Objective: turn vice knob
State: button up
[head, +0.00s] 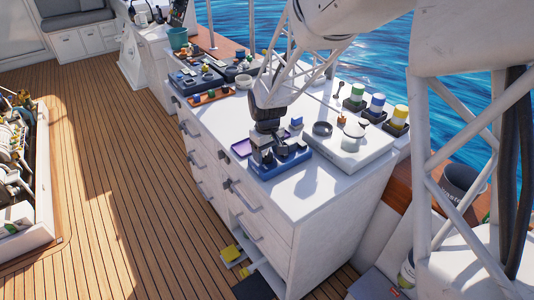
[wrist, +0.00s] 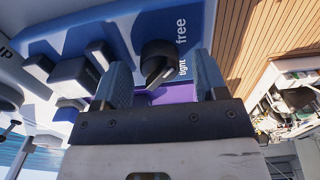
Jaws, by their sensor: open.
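The vice (head: 268,157) stands on a blue base plate (head: 291,169) on the white cabinet top. In the wrist view the blue plate (wrist: 188,12) carries the words "tight" and "free". The dark round vice knob (wrist: 157,51) sits beside these words, with a raised grip across it. My gripper (wrist: 162,68) is open, its two blue-grey fingers on either side of the knob. I cannot tell whether either finger touches it. In the head view my gripper (head: 266,128) is low over the vice and hides part of it; the knob cannot be made out there.
A white box (head: 345,150) with a dark ring (head: 322,129) stands to the right. Colour-banded jars (head: 376,104) line the far edge. Blue trays with parts (head: 195,78) lie further left. The cabinet's front right corner is clear.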

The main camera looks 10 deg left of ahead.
jog(key=shift+f, duration=0.3)
jog(key=c, duration=0.9)
